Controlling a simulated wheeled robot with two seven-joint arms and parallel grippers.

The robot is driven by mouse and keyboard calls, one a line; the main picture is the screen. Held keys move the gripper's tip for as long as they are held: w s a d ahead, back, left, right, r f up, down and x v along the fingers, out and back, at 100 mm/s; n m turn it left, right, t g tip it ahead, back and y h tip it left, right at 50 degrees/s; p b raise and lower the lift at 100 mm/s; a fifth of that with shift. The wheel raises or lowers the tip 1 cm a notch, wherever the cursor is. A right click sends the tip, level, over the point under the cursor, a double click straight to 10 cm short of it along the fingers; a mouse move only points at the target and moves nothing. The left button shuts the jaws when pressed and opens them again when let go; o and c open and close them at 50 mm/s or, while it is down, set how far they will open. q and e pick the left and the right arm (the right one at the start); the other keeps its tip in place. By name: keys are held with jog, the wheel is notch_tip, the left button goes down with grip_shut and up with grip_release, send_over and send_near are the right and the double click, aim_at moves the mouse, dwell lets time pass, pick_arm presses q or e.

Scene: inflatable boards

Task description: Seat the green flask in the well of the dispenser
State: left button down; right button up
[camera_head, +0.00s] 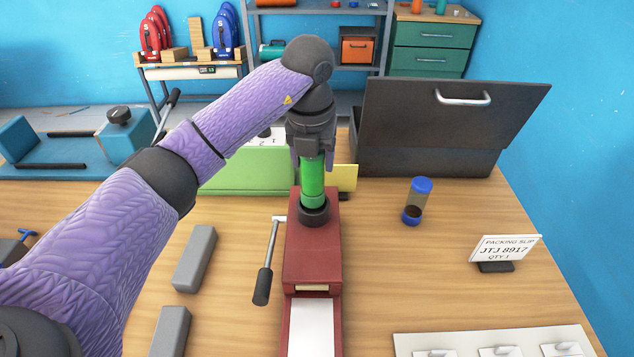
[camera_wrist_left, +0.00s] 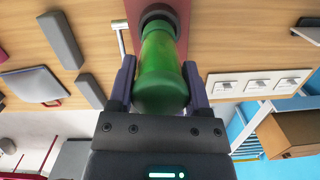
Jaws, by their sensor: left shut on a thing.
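The green flask (camera_head: 312,182) stands upright over the red dispenser (camera_head: 313,252), its lower end at the black ring of the well (camera_head: 313,214). I cannot tell how deep it sits in the ring. My left gripper (camera_head: 312,163) is shut on the upper part of the flask from above. In the left wrist view the flask (camera_wrist_left: 160,65) lies between the two fingers of the gripper (camera_wrist_left: 159,78), and its far end meets the black ring (camera_wrist_left: 158,14). My right gripper is not in view.
The dispenser's lever (camera_head: 266,265) stands out on its left side. Grey blocks (camera_head: 194,258) lie further left. A blue-capped vial (camera_head: 417,201) and a packing slip sign (camera_head: 505,250) are to the right. A dark open case (camera_head: 440,130) and a green box (camera_head: 245,172) stand behind.

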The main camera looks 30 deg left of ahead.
aim_at(314, 176)
pick_arm(q)
notch_tip(314, 176, down, 4)
jog(key=shift+f+b, duration=0.1)
jog(key=shift+b, duration=0.3)
grip_release()
jog(key=r+p, duration=0.1)
jog(key=r, duration=0.3)
jog(key=s+r+p, duration=0.1)
jog(key=r, duration=0.3)
jog(key=r+p, duration=0.1)
jog(key=r, duration=0.3)
jog(key=shift+s+d+r, duration=0.15)
jog(key=shift+s+d, duration=0.05)
